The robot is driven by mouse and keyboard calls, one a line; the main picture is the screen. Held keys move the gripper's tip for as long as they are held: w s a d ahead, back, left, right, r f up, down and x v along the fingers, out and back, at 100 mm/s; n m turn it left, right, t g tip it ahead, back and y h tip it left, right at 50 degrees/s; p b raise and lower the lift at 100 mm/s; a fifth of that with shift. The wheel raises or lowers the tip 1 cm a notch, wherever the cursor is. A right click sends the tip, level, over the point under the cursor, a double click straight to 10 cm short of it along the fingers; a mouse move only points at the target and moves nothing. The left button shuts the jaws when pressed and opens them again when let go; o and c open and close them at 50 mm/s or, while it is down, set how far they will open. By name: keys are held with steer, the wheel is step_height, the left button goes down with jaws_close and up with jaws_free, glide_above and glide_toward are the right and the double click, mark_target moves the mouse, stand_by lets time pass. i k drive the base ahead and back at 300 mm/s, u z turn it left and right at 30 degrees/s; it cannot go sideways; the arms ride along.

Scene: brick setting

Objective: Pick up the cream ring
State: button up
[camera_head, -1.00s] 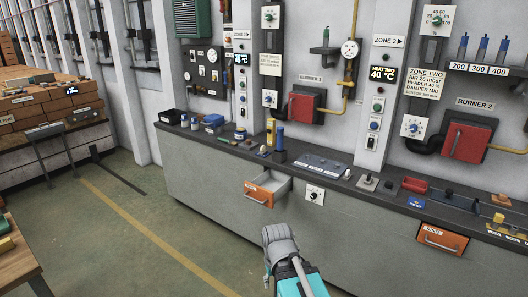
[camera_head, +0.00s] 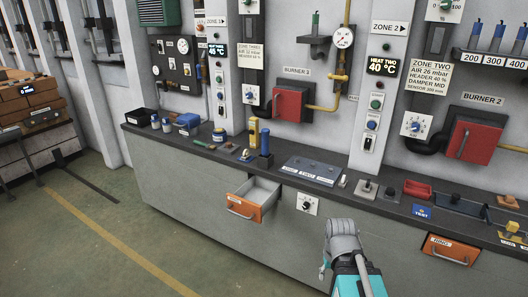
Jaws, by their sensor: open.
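I cannot make out a cream ring for certain in the head view. Small items on the dark counter (camera_head: 180,140) are too small to identify, among them a tan piece (camera_head: 228,148) and a pale upright piece (camera_head: 343,181). The orange-fronted drawer (camera_head: 243,208) below the counter stands open. Its visible grey inside looks empty, but part is hidden by its front. My arm's grey and teal links rise from the bottom edge, right of the open drawer and in front of the cabinet. My gripper's fingers do not show.
A yellow and blue upright pair (camera_head: 265,142) stands on the counter, with a grey labelled panel (camera_head: 311,170) to its right. A red tray (camera_head: 417,189) lies further right. A second orange drawer (camera_head: 450,250) is shut.

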mark_target(246, 156)
steer(key=z, duration=0.4)
steer(key=i, duration=1.5)
steer(key=u, duration=0.9)
steer(key=i, duration=0.45)
steer(key=u, duration=0.3)
steer(key=k, duration=0.9)
steer(key=u, duration=0.15)
steer(key=i, duration=0.35)
